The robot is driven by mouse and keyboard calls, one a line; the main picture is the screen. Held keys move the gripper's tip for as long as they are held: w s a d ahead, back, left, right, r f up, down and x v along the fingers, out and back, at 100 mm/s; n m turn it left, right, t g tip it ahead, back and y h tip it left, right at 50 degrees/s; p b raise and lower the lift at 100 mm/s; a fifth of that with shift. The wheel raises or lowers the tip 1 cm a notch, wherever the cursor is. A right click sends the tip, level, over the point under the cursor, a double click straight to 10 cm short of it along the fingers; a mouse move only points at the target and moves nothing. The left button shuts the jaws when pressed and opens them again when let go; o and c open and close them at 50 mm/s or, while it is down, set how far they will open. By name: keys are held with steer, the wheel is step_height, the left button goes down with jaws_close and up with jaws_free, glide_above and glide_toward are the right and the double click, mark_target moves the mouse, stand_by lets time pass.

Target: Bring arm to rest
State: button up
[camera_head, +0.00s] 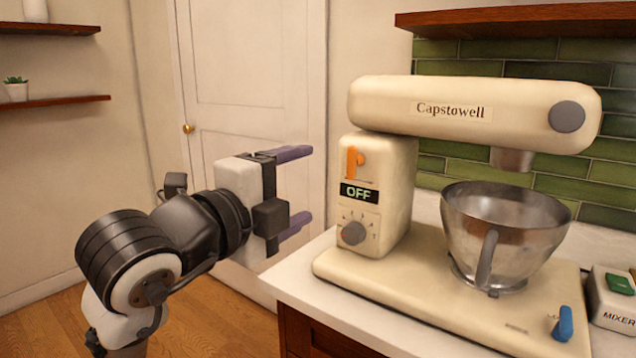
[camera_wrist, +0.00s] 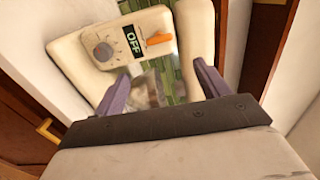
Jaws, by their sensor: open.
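My gripper (camera_head: 297,190) is in the middle of the head view, at the end of my bent arm. Its two purple fingers are wide apart with nothing between them. It is in the air to the left of the cream stand mixer (camera_head: 470,105), apart from it, with the fingers pointing right toward the mixer's column. In the wrist view my gripper (camera_wrist: 160,90) shows open, with the mixer's control panel (camera_wrist: 130,45) beyond the fingertips. The panel's display reads OFF.
The mixer stands on a white counter (camera_head: 300,280) with a steel bowl (camera_head: 505,230) under its raised-looking head. A small box labelled MIXER (camera_head: 613,305) sits at the right. A white door (camera_head: 245,80) is behind my gripper. The wooden floor at left looks clear.

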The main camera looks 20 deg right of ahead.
steer(key=shift+s+a, duration=0.35)
steer(key=shift+a, duration=0.1)
